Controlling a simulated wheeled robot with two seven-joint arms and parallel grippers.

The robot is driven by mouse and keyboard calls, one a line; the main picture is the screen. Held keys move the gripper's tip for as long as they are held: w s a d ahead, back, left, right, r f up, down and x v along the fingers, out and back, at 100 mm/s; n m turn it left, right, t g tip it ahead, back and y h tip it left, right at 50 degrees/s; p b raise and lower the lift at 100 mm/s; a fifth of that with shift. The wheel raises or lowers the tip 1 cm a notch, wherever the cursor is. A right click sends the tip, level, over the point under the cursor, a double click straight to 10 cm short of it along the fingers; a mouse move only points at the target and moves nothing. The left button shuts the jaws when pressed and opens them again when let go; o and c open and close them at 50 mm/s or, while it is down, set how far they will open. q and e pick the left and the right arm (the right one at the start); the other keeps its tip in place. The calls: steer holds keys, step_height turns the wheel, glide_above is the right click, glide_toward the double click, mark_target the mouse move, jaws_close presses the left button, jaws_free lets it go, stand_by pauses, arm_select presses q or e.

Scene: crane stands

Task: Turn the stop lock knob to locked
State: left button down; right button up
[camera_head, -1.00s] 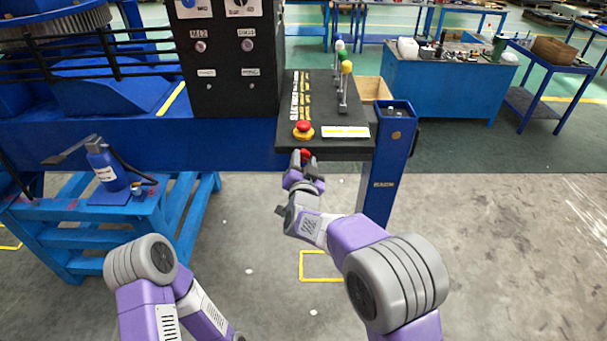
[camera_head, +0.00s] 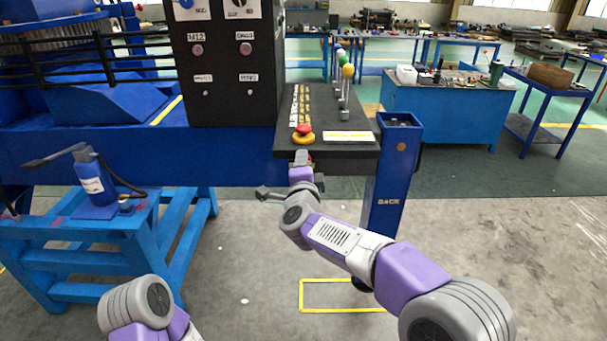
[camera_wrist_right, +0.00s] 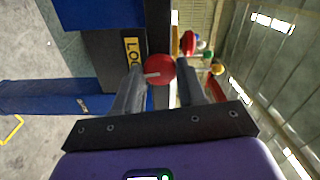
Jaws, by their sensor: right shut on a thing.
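The stop lock knob is a round red knob (camera_wrist_right: 161,68) with a white mark on its face pointing left in the right wrist view. It sits on the front face of the black console (camera_head: 330,148). A yellow label (camera_wrist_right: 131,52), partly hidden and reading "LOC", is to its left in that view. My right gripper (camera_head: 301,157) is at the console's front edge, with its fingers on either side of the knob and shut on it. In the head view the gripper hides the knob. My left gripper is out of view; only my left arm shows at lower left.
A red mushroom button (camera_head: 303,131) on a yellow base sits on the console top, just above my right gripper. Levers with coloured balls (camera_head: 346,85) stand behind it. A blue post (camera_head: 393,175) is close on the right, and a blue stand with a pump (camera_head: 94,180) on the left.

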steer(key=shift+m+b, duration=0.6)
steer(key=shift+m, duration=0.3)
steer(key=o, duration=1)
steer(key=shift+o, duration=0.2)
steer(key=s, duration=0.7)
steer(key=shift+s, duration=0.3)
